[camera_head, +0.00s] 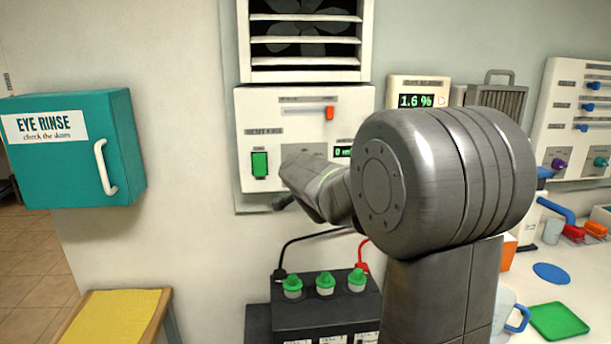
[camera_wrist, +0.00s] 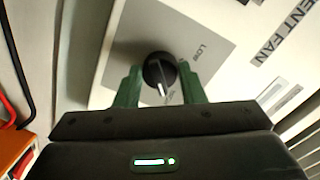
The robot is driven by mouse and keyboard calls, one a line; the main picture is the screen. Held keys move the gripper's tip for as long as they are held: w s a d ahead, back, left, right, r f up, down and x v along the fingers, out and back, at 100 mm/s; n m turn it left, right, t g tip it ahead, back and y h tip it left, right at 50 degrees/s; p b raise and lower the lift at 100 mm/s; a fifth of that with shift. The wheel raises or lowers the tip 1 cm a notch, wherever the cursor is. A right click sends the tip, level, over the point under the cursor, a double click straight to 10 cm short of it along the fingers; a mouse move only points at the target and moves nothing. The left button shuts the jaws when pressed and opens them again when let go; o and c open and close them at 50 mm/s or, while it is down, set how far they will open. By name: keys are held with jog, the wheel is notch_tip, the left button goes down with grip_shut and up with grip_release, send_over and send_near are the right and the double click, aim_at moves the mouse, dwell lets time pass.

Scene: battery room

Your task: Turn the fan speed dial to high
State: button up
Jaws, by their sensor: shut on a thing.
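The fan speed dial (camera_wrist: 158,68) is a round black knob with a white pointer, on a grey plate of the white vent fan panel (camera_wrist: 140,25). In the wrist view, my gripper (camera_wrist: 160,75) has its green fingers on both sides of the dial, shut on it. The pointer points toward the bottom of that view, away from the word "Low" (camera_wrist: 196,49). Another label beside the pointer is partly hidden and unreadable. In the head view, the panel (camera_head: 258,112) hangs below the louvred fan (camera_head: 305,46); my arm hides the dial and fingertips.
The panel also has a green switch (camera_head: 260,164) and a red-orange slider (camera_head: 329,113). A black battery (camera_head: 322,312) with green caps stands below my arm. A teal eye rinse box (camera_head: 75,170) is on the left wall. A meter (camera_head: 418,92) reads 1.6 %.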

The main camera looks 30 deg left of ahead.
dwell(0.4)
jog(key=o, duration=1)
jog(key=v, duration=1.4)
jog(key=shift+p, duration=0.4)
jog(key=shift+w+a, duration=0.15)
jog(key=b+x, duration=0.1)
jog(key=x, duration=1.2)
jog(key=shift+w+a, duration=0.2)
jog(key=shift+w, duration=0.05)
